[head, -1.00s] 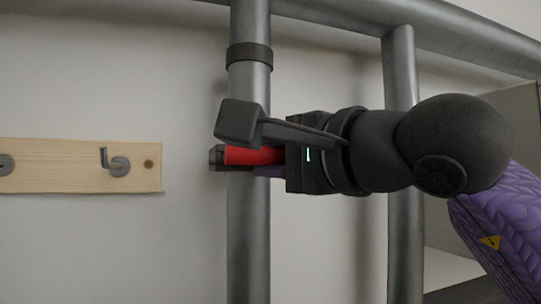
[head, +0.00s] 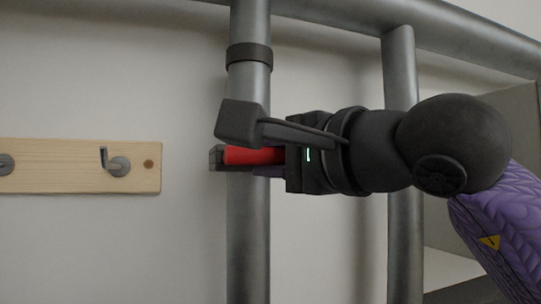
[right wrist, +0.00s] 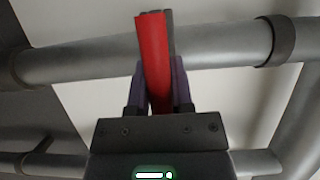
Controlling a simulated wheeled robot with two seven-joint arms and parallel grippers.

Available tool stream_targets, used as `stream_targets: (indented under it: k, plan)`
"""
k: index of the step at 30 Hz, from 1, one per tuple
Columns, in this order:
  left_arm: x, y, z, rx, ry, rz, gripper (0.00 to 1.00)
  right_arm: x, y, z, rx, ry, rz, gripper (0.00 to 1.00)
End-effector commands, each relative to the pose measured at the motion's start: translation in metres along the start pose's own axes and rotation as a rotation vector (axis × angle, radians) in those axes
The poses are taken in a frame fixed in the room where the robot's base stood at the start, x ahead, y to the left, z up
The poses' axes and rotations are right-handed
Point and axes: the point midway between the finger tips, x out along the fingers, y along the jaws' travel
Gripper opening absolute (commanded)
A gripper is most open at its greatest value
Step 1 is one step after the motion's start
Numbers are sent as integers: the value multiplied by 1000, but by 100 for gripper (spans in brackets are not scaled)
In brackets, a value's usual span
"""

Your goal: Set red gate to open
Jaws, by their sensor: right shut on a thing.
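The red gate's handle (head: 254,156) lies across the front of a vertical grey pipe (head: 249,230), roughly at right angles to it in the head view. A dark end piece shows at its left end. In the right wrist view the red handle (right wrist: 154,62) crosses the same pipe (right wrist: 95,60). My right gripper (head: 268,171) comes in from the right and is shut on the handle, with a purple finger on each side of it in the right wrist view (right wrist: 158,88). Part of the handle is hidden between the fingers. My left gripper is not in view.
A dark collar (head: 249,57) rings the pipe above the handle. Another vertical pipe (head: 401,75) stands behind my right wrist, and a thick pipe (head: 440,27) runs across the top. A wooden hook board (head: 60,165) is on the wall at left.

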Motion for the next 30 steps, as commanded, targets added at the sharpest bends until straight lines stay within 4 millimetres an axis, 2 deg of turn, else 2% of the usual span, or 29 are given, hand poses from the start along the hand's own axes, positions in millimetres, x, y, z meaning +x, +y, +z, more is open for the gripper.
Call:
stream_targets:
  k: [5,10,15,24,25,29,30]
  plan:
    - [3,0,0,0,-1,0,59,-2,3,1,0,1,6,0]
    - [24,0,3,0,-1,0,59,-29,6,12,-1,3,2,0]
    - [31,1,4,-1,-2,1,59,-48,3,20,0,3,4,0]
    - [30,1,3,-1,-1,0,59,-50,2,21,2,0,8,0]
    - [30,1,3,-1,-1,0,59,-50,2,21,2,0,9,32]
    - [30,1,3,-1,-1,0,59,-50,2,21,2,0,6,59]
    - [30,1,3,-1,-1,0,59,-50,1,21,2,0,6,63]
